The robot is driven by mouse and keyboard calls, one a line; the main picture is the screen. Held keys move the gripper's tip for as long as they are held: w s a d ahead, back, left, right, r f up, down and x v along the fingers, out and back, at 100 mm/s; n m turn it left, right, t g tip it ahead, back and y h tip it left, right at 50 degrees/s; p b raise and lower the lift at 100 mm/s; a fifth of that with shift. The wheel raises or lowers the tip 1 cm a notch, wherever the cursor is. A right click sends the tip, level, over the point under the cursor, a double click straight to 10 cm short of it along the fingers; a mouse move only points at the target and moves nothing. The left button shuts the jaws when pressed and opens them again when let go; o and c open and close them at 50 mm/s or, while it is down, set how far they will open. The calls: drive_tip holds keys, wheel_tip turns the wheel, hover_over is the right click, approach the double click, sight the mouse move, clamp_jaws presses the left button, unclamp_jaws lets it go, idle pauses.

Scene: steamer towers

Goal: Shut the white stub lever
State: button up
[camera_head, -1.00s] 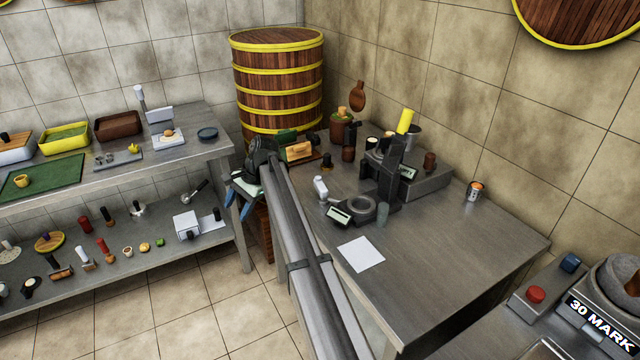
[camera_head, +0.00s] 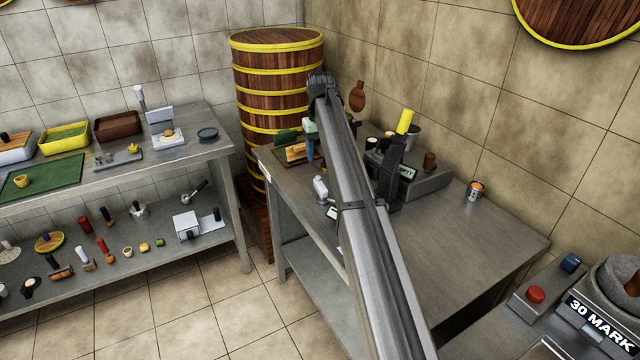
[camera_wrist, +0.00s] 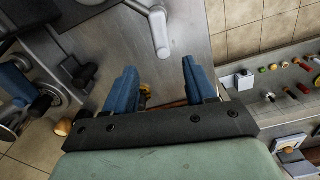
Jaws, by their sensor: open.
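A white stub lever (camera_head: 320,187) with a rounded end stands near the left edge of the right-hand metal table in the head view. A white lever with a rounded end also shows at the top of the wrist view (camera_wrist: 160,32), beyond my fingertips; I take it to be the same one. My gripper (camera_head: 310,142) is over the far left part of that table, its blue fingers pointing down. In the wrist view my gripper (camera_wrist: 161,72) has its two blue fingers spread with nothing between them. It is apart from the lever. My arm hides part of the table.
A dark machine with a yellow-topped post (camera_head: 404,122) stands behind my arm. A wooden box with a green item (camera_head: 291,152) lies near my gripper. A tall banded steamer tower (camera_head: 277,95) stands behind. The table's right part (camera_head: 480,240) is mostly clear.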

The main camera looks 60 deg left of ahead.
sight(320, 182)
wheel_tip(320, 182, down, 12)
drive_tip(key=shift+s+r, duration=0.1)
idle(0.4)
drive_tip(key=c, duration=1)
drive_tip(key=shift+o, duration=0.2)
